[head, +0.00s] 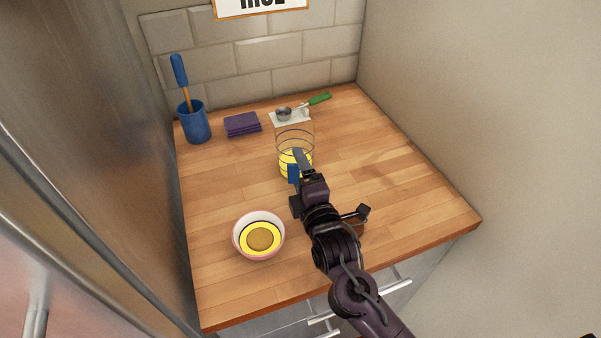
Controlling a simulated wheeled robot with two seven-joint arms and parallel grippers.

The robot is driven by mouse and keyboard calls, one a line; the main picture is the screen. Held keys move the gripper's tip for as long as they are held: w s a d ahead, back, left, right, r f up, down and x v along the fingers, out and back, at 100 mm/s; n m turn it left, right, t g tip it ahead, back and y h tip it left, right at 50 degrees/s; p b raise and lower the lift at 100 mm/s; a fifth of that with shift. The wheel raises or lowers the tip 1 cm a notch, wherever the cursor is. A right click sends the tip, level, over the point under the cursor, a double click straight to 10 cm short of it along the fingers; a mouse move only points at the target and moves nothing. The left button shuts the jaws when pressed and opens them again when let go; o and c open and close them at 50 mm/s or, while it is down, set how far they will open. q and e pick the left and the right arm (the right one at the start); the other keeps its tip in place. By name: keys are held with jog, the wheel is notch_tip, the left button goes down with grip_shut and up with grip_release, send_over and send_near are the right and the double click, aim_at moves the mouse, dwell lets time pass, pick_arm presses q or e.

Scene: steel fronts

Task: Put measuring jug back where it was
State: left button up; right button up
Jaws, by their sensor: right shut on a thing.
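The measuring jug (292,135) is clear with dark ring lines, with yellow contents in its lower part. It stands upright at the middle of the wooden counter, in front of a small white mat (301,119). My right gripper (299,164) reaches in from the front and is shut on the jug at its near side. The gripper hides part of the jug's lower front, and I cannot tell whether its base touches the counter. My left gripper is not in view.
A bowl (238,247) with yellow contents stands front left. A blue pot (195,123) with a blue-handled utensil, a folded purple cloth (242,124), a metal cup (283,114) and a green-handled tool (319,99) are at the back. The counter's right side is clear.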

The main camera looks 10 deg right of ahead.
jog(key=o, duration=1.7)
jog(key=shift+f, duration=0.1)
jog(key=shift+c, duration=0.2)
jog(key=shift+s, duration=0.3)
jog(key=s, duration=0.3)
jog(key=s+d+b, duration=0.1)
jog(key=s, duration=0.7)
jog(key=shift+s+d+b, duration=0.15)
jog(key=shift+d+b, duration=0.2)
jog(key=shift+d, duration=0.05)
